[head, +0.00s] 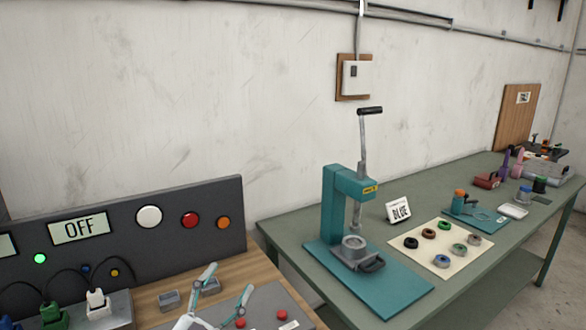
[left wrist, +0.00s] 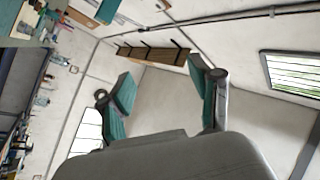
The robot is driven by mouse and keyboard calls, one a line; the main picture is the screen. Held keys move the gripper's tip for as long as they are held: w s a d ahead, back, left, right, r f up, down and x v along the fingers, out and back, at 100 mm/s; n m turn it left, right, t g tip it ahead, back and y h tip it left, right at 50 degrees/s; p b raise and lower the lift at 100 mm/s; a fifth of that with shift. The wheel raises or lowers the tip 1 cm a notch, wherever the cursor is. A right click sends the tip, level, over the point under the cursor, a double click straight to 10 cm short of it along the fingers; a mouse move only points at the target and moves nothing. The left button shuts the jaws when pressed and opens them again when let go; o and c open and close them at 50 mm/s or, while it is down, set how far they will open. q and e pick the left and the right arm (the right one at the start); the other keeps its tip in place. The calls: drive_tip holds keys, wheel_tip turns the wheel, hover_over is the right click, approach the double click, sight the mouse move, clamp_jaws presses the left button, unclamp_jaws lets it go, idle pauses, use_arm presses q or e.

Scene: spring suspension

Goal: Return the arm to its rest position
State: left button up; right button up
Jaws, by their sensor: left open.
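My left gripper (head: 228,287) is at the bottom of the head view, in front of the wooden bench. Its two teal-lined fingers are spread apart with nothing between them. In the left wrist view the same gripper (left wrist: 163,95) is open and empty, with the wall and ceiling behind its fingers. Most of the left arm is outside the head view. My right gripper is not in either view.
A control panel (head: 120,225) reading OFF stands at the left. Plugs and red buttons lie near the gripper.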

use_arm(q)
drive_tip(key=s+a+f+n+g+y, duration=0.3)
drive_tip(key=a+f+n+y, duration=0.2)
drive_tip(key=f, duration=0.3)
drive_tip(key=s+a+f+n+g+y, duration=0.3)
drive_tip(key=a+f+n+y, duration=0.15)
drive_tip(key=f, duration=0.35)
drive_tip(key=s+f+g, duration=0.6)
drive_tip(key=s+f, duration=0.1)
drive_tip(key=s, duration=0.3)
drive_tip(key=s+f+g, duration=0.5)
drive_tip(key=s+f, duration=0.2)
drive_tip(key=s, duration=0.4)
wheel_tip(320, 180, down, 27)
drive_tip(key=s+g, duration=0.1)
drive_tip(key=s, duration=0.1)
drive_tip(key=s+a+f+g, duration=0.1)
drive_tip(key=s+a+f, duration=0.1)
drive_tip(key=s+f, duration=1.2)
drive_tip(key=shift+s+a+f, duration=0.2)
drive_tip(key=shift+s+f, duration=0.05)
drive_tip(key=shift+s, duration=0.45)
